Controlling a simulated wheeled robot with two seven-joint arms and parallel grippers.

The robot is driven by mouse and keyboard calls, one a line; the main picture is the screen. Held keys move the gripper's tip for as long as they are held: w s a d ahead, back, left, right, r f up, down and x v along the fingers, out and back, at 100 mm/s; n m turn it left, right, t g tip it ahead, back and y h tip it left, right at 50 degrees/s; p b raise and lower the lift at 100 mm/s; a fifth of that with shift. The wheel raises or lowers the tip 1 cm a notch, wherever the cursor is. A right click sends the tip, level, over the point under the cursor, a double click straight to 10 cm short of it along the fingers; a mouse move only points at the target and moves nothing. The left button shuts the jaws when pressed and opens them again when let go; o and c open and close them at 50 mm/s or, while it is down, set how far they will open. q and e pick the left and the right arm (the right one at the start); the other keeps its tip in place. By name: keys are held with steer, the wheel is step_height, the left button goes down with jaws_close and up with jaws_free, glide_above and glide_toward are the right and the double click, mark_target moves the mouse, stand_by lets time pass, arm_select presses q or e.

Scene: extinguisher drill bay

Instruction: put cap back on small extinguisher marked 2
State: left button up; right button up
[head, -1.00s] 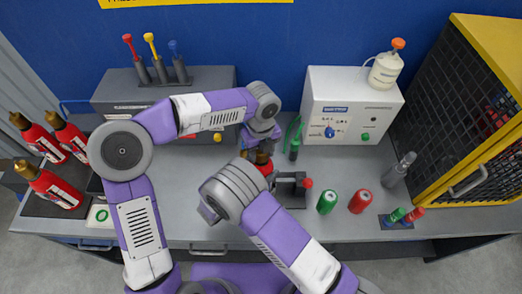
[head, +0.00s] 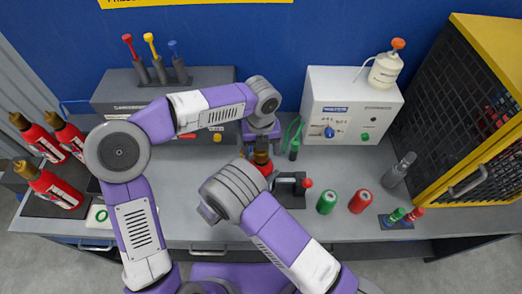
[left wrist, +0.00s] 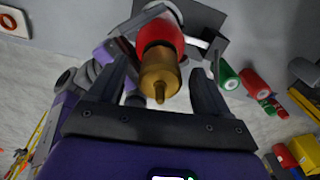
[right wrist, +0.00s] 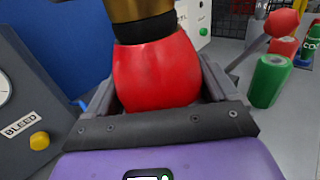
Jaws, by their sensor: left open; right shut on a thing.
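The small extinguisher (right wrist: 155,75) is a red body with a black collar and a brass cap (left wrist: 160,75) on its top end. In the head view the brass cap (head: 261,157) shows just below my left gripper (head: 262,140). No number shows on the visible side. My right gripper (right wrist: 160,90) is shut on the red body; in the head view my right arm mostly hides it. My left gripper (left wrist: 158,78) is open, its fingers on either side of the brass cap in its wrist view, with gaps at both sides. The cap appears seated on the collar.
A dark stand with a red knob (head: 307,183) is close on the right. Beyond it stand a green can (head: 327,202) and a red can (head: 360,202). A white control box (head: 350,105) is behind. Several large extinguishers (head: 52,190) stand at the left.

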arm_select(q)
step_height(320, 180, up, 10)
steer(key=shift+r, duration=0.25)
arm_select(e)
steer(key=o, duration=1.9)
steer(key=shift+c, duration=0.2)
arm_select(q)
steer(key=shift+f+b, duration=0.55)
steer(key=shift+f, duration=0.05)
arm_select(e)
steer(key=v, duration=0.7)
steer(key=shift+s+a, duration=0.25)
arm_select(q)
steer(key=shift+r, duration=0.1)
arm_select(e)
steer(key=shift+r, duration=0.1)
